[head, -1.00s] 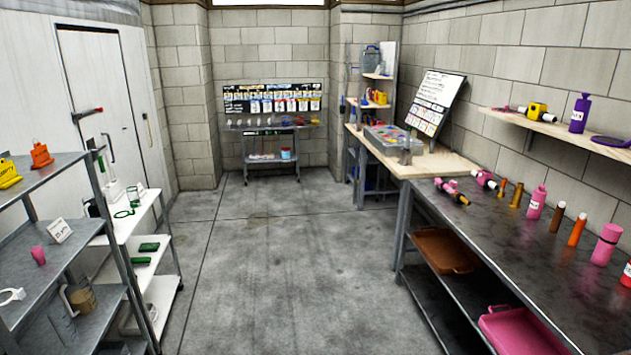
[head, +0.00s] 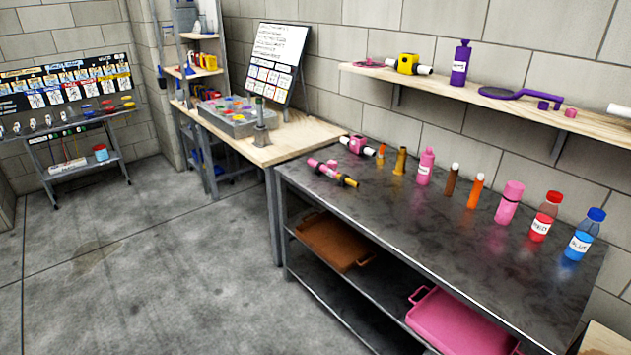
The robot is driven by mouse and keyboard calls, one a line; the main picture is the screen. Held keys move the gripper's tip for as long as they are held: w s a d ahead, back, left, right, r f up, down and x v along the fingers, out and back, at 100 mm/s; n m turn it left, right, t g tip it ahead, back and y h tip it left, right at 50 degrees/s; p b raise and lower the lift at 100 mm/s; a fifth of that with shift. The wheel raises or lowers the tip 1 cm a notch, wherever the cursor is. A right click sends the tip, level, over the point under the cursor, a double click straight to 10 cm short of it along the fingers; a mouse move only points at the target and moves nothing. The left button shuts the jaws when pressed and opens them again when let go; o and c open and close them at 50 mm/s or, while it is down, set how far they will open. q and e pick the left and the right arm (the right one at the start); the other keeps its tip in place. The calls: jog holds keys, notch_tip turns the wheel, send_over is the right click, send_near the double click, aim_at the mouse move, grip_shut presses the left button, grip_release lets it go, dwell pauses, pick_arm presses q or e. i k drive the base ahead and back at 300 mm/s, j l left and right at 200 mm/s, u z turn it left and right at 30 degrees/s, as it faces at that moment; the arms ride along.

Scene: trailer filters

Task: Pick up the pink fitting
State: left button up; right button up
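Several pink things show, and I cannot tell for sure which is the fitting. A pink piece with a yellow and dark end (head: 333,173) lies at the left end of the dark metal bench (head: 440,235). Just behind it lies a pink block-like piece with a white end (head: 357,145). A small pink piece (head: 571,113) sits on the wooden wall shelf (head: 480,98) at the right. Neither of my grippers is in view.
Bottles, including a pink bottle (head: 426,166) and a blue-capped bottle (head: 584,234), stand along the bench. A brown tray (head: 335,242) and a pink tray (head: 460,322) lie on its lower shelf. The floor (head: 150,260) at the left is clear.

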aim_at(344, 179)
jog(key=i+j+z, duration=0.2)
jog(key=i+l, duration=0.15)
jog(key=i, duration=0.55)
jog(key=i+l+z, duration=0.15)
jog(key=i, duration=0.55)
